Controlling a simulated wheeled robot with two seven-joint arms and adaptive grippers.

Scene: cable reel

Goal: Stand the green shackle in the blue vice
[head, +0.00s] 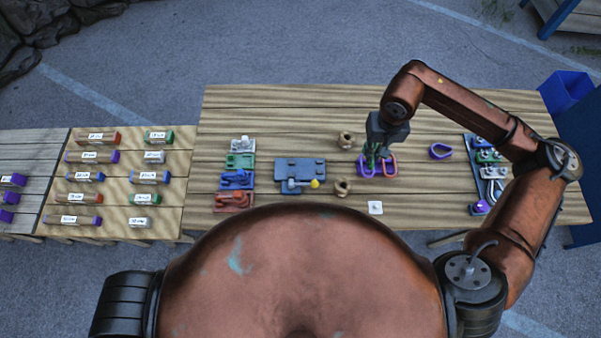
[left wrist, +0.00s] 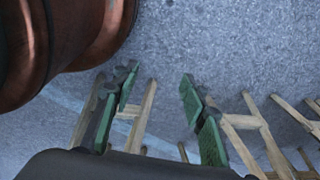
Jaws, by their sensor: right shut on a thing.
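My right gripper (head: 378,156) points down at the right half of the table, shut on what looks like the green shackle (head: 371,158). The fingers are also green, so the shackle's outline is hard to separate from them. A purple shackle (head: 363,169) and an orange-red shackle (head: 391,168) lie close by the fingertips. The blue vice (head: 236,181) stands left of the middle, between a green vice (head: 240,161) and a red vice (head: 234,201). My left gripper (left wrist: 157,88) is open and empty over the pavement in the left wrist view.
A blue-grey fixture (head: 300,166) with a yellow knob sits right of the vices. Another purple shackle (head: 440,151) lies to the right, before a blue tray (head: 473,150). The table's back strip is clear.

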